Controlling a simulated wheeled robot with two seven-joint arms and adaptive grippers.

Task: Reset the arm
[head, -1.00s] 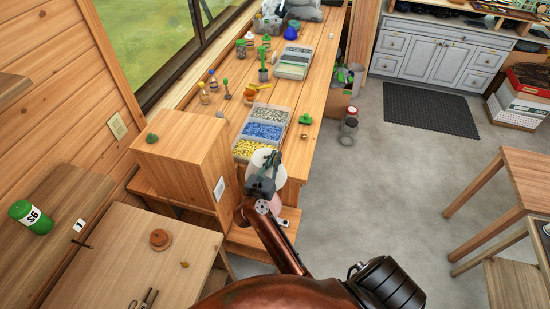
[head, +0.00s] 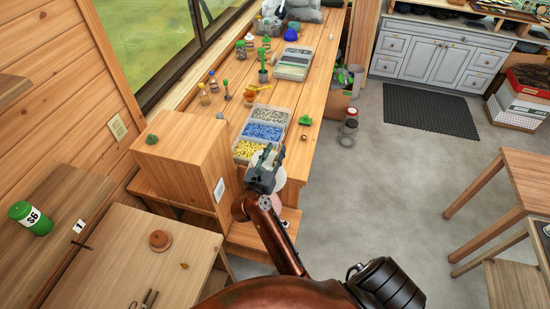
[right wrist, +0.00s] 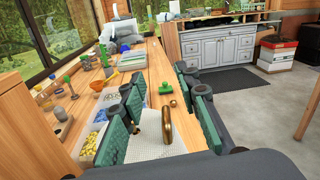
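My right arm reaches up from the bottom of the head view. Its gripper (head: 268,160) is over the near end of the long wooden workbench (head: 318,85), just beside the bead tray. In the right wrist view the two green-padded fingers of this gripper (right wrist: 160,125) stand wide apart, with no contact on anything visible between them. A brass-coloured rod-like thing (right wrist: 167,127) shows in the gap, apart from both pads; I cannot tell its depth. My left gripper is not in view.
The tray (head: 284,121) holds white, blue and yellow pieces. A wooden box (head: 190,150) stands left of my gripper. A low table (head: 120,245) is at lower left. The grey floor (head: 400,170) at right is open.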

